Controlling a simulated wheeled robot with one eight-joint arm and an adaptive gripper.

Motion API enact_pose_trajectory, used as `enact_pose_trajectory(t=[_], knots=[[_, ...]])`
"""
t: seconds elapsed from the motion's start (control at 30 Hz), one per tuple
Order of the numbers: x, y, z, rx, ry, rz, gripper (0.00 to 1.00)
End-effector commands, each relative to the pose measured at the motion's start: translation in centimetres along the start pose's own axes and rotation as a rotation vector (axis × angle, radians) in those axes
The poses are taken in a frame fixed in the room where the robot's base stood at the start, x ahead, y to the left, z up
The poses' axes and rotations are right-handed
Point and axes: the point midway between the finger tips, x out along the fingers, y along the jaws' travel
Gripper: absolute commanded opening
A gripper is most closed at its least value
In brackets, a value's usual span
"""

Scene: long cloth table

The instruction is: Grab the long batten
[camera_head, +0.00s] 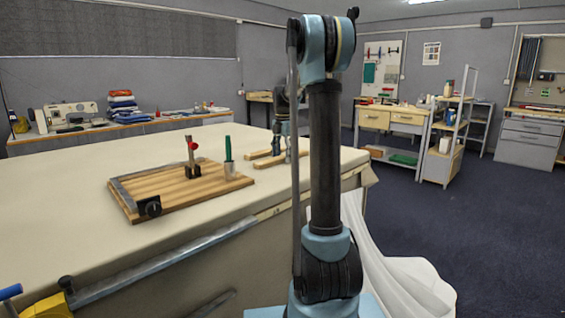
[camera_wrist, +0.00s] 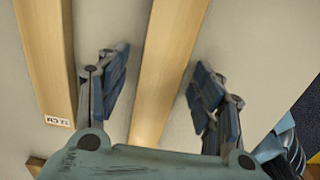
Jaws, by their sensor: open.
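Two pale wooden battens lie on the cloth table in the wrist view. One batten (camera_wrist: 168,60) lies between my open fingers and runs from the top edge down to my gripper's body, which hides its near end. The other batten (camera_wrist: 45,55) lies to the left, outside the left finger, with a small label (camera_wrist: 58,121) at its near end; the print is hard to read. Both run out of the wrist view, so I cannot compare their lengths there. My gripper (camera_wrist: 160,68) is open and holds nothing. In the head view, battens (camera_head: 268,161) show beside my gripper (camera_head: 277,150), partly behind my arm.
A wooden board (camera_head: 178,192) with a metal edge and a clamp stands left on the table (camera_head: 60,215). A small piece of wood (camera_wrist: 36,164) shows at the wrist view's lower left.

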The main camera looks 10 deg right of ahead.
Motion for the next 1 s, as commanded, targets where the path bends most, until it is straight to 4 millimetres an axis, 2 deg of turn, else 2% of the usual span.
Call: enact_pose_trajectory(t=[0.03, 0.07, 0.27, 0.3, 0.67, 0.77, 1.0], knots=[[0.0, 0.0, 0.0, 0.0, 0.0, 0.0, 0.61], [0.0, 0.0, 0.0, 0.0, 0.0, 0.0, 0.56], [0.0, 0.0, 0.0, 0.0, 0.0, 0.0, 0.11], [0.0, 0.0, 0.0, 0.0, 0.0, 0.0, 0.09], [-0.6, 0.0, 0.0, 0.0, 0.0, 0.0, 0.09], [-1.7, 0.0, 0.0, 0.0, 0.0, 0.0, 0.09], [-6.0, 0.0, 0.0, 0.0, 0.0, 0.0, 0.09]])
